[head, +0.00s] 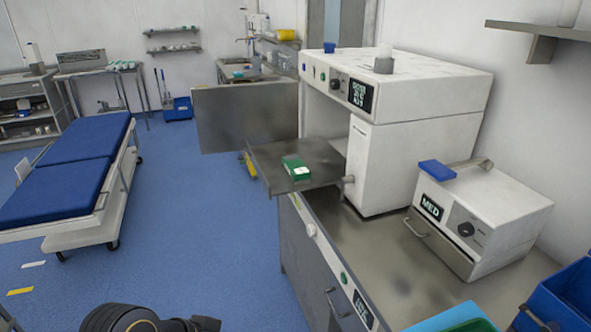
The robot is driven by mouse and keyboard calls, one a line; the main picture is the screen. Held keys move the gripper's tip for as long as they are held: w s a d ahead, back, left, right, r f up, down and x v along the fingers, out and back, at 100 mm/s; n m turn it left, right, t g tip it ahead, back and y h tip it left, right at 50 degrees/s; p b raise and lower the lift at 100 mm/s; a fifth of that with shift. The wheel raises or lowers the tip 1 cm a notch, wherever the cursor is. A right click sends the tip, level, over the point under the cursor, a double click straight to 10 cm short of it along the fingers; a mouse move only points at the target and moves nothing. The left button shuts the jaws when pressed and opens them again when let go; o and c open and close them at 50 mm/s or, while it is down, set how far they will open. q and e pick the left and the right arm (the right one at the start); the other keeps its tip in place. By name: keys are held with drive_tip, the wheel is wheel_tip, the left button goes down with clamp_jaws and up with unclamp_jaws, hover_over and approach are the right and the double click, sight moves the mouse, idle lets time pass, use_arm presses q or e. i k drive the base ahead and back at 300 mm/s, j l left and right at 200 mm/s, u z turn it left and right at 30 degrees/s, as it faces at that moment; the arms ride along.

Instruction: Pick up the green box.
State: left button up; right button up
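The green box (294,162) is small, with a white patch on its near end. It lies on a flat grey metal shelf (325,176) that juts out from the front of a large white machine (440,95). A black rounded part of my own arm shows at the bottom edge, left of centre, well below the box and apart from it. I see no gripper fingertips clearly, and nothing of mine touches the box.
A grey metal panel (245,115) stands out left of the machine, behind the shelf. A steel counter (385,260) holds a smaller white device (480,215) with a blue item (436,170) on top. Blue floor (200,220) is clear between counter and blue bed (70,180).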

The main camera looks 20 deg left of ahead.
sight(298, 174)
drive_tip(key=i+j+u, duration=0.2)
drive_tip(key=i+j, duration=0.4)
drive_tip(key=i+j+u, duration=0.2)
drive_tip(key=i+j, duration=0.4)
drive_tip(key=i+j+u, duration=0.2)
drive_tip(key=i+j, duration=0.3)
drive_tip(key=i, duration=0.2)
